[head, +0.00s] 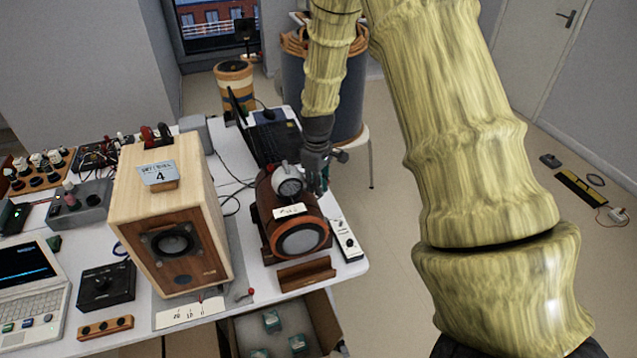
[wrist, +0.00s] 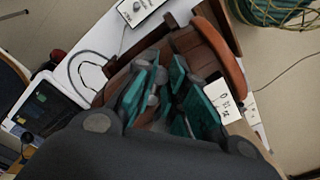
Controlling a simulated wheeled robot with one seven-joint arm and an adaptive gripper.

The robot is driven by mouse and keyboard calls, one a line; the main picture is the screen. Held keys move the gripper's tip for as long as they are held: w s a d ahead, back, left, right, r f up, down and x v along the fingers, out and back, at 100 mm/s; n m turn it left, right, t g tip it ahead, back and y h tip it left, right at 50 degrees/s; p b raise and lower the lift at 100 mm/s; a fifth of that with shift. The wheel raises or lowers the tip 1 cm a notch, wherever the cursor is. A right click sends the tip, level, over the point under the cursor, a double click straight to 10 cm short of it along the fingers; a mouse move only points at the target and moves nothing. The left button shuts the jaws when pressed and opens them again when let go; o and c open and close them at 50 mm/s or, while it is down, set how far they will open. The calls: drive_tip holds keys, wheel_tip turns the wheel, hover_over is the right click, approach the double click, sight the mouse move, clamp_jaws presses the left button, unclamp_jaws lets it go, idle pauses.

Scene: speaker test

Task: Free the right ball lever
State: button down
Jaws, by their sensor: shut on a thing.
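The brown rounded speaker (head: 265,205) stands near the table's right edge, with a grey dial (head: 290,186) on top and a round front. It also shows in the wrist view (wrist: 200,42), with a white label (wrist: 226,106). My gripper (head: 319,186) is down at the speaker's right rear side.
A tall wooden speaker (head: 138,210) marked 4 stands to the left. A laptop (head: 272,138) is behind, and a white switch strip (head: 347,238) lies to the right. A small wooden stand (head: 306,274) is in front. An open box (head: 315,318) sits below the table edge.

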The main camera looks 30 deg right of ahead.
drive_tip(key=shift+s+a+m, duration=0.1)
drive_tip(key=shift+a+m, duration=0.2)
drive_tip(key=shift+m, duration=0.7)
drive_tip(key=c, duration=1.4)
unclamp_jaws()
drive_tip(key=shift+s, duration=0.1)
drive_tip(key=shift+a+r, duration=0.1)
drive_tip(key=shift+w+r, duration=0.2)
drive_tip(key=shift+r, duration=0.15)
drive_tip(key=shift+s+d+r, duration=0.1)
drive_tip(key=shift+s+r, duration=0.05)
drive_tip(key=shift+r, duration=1.65)
drive_tip(key=shift+s+d+r, duration=0.1)
drive_tip(key=shift+r, duration=1.7)
